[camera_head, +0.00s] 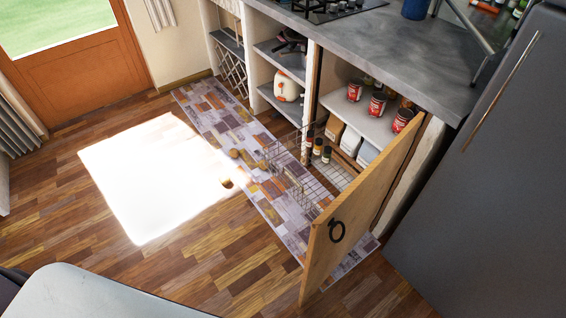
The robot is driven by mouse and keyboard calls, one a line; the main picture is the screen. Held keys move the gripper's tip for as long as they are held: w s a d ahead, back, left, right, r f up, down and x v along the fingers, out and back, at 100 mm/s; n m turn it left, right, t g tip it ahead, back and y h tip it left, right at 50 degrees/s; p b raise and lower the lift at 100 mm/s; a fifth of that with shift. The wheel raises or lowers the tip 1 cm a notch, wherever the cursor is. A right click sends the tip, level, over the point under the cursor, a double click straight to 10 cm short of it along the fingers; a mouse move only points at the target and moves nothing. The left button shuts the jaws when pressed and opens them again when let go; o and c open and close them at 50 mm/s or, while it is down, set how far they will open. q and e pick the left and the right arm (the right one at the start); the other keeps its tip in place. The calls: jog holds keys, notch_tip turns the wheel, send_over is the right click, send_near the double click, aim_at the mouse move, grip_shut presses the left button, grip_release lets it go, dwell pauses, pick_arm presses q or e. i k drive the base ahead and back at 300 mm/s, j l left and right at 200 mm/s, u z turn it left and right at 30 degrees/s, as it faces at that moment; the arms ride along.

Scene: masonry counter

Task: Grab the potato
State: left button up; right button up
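A small brown roundish lump that looks like a potato (226,183) lies on the floor at the edge of the bright sunlit patch, beside the patterned rug. Neither of my grippers is in view.
A wooden cabinet door (362,205) stands open, jutting over the rug. Shelves hold red cans (376,104), a white jug (286,85) and small jars (326,154). A dark fridge (490,190) fills the right. The wooden floor (180,268) on the left is clear.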

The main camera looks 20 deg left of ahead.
aim_at(261, 164)
jog(key=i+j+z, duration=0.15)
jog(key=j, duration=0.2)
jog(key=i+j+z, duration=0.15)
jog(key=j, duration=0.2)
jog(key=i+j+z, duration=0.15)
jog(key=j, duration=0.25)
jog(key=i+j+z, duration=0.15)
jog(key=j, duration=0.25)
jog(key=i+j, duration=0.15)
jog(key=j, duration=0.25)
jog(key=i+j, duration=0.1)
jog(key=j, duration=0.3)
jog(key=i+j+z, duration=0.1)
jog(key=j, duration=0.35)
jog(key=i+j, duration=0.2)
jog(key=j, duration=0.2)
jog(key=i+j, duration=0.1)
jog(key=j, duration=0.3)
jog(key=i+j+z, duration=0.1)
jog(key=j, duration=0.35)
jog(key=i+j, duration=0.15)
jog(key=j, duration=0.25)
